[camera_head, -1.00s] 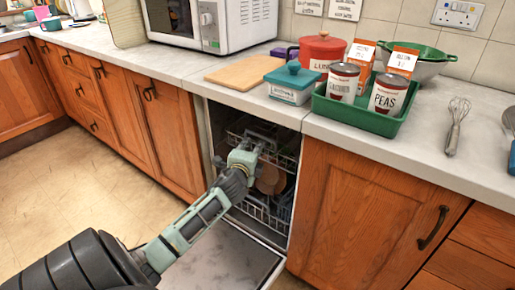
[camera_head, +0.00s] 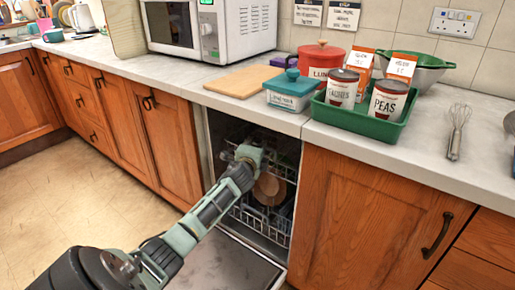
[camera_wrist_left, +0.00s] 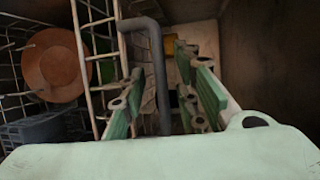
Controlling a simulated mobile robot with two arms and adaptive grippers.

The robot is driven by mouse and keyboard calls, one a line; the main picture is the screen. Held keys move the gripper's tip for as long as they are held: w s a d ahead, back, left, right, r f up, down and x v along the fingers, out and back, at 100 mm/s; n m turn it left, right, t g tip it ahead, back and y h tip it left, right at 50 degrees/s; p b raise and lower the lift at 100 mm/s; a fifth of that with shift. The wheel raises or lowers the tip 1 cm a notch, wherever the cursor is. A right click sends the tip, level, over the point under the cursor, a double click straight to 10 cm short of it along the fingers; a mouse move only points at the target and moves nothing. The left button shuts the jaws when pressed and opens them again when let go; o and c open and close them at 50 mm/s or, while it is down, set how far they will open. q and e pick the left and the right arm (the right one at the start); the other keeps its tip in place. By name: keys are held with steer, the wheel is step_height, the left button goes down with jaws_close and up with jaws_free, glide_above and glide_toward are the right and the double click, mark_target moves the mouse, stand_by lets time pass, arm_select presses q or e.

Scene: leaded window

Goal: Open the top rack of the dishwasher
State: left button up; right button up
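The dishwasher stands open under the counter, its door (camera_head: 222,266) folded down flat. Its top rack (camera_head: 287,168) is a white wire basket inside the cavity. Below it, brown plates stand in the lower rack (camera_head: 272,222). My left gripper (camera_head: 252,154) is at the front of the top rack, its fingertips hard to make out in the head view. In the left wrist view the two green fingers (camera_wrist_left: 165,105) are apart. A grey bent bar (camera_wrist_left: 158,75), apparently the rack's handle, runs between them with gaps showing. My right gripper is not in view.
The counter above holds a green tray (camera_head: 362,122) with cans, a teal-lidded box (camera_head: 290,93), a red pot (camera_head: 318,63) and a cutting board (camera_head: 243,81). Wooden cabinets flank the opening. The floor at left (camera_head: 70,205) is clear.

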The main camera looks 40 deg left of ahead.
arm_select(q)
steer(key=shift+c, duration=0.4)
jaws_close()
